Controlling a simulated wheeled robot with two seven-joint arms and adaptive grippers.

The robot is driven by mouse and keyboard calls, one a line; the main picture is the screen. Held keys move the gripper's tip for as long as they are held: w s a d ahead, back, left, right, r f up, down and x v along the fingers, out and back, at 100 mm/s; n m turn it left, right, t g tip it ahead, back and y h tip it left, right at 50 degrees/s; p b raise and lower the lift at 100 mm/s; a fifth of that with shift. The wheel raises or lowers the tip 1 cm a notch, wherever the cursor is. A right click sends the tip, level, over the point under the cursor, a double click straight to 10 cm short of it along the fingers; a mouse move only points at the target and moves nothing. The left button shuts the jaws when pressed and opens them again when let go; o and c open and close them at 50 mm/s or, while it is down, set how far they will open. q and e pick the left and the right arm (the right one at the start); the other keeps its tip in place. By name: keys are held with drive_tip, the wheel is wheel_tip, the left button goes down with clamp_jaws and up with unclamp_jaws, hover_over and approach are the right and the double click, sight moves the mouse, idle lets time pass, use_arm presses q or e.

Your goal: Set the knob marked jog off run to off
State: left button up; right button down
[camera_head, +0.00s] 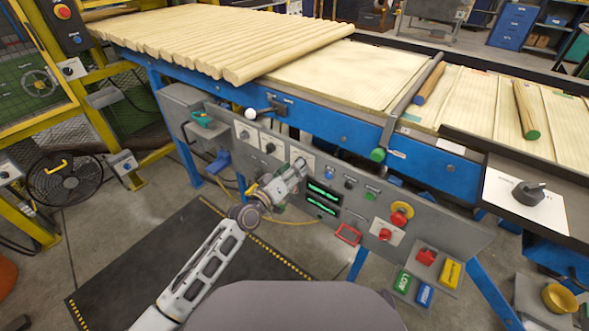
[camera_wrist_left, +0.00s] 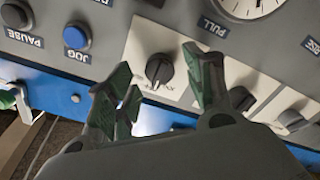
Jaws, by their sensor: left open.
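My left gripper (camera_head: 298,170) is at the control panel, in front of the rightmost of three white plates. In the left wrist view the gripper (camera_wrist_left: 165,85) is open and empty, its two green-padded fingers apart. A black rotary knob (camera_wrist_left: 158,69) on a white plate shows between and beyond the fingers, apart from them. Its small lettering is too small to read, so I cannot tell whether it is the jog off run knob or which mark it points at. In the head view the gripper mostly hides this knob.
Two more dark knobs (camera_head: 270,147) (camera_head: 243,133) sit on plates to the left. A blue button (camera_head: 328,172) labelled JOG in the wrist view (camera_wrist_left: 76,36) is close by. A larger black knob (camera_head: 530,192) stands at far right. Red buttons (camera_head: 385,234) are lower right.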

use_arm(q)
drive_tip(key=v, duration=1.1)
drive_tip(key=shift+f, duration=0.1)
idle(0.7)
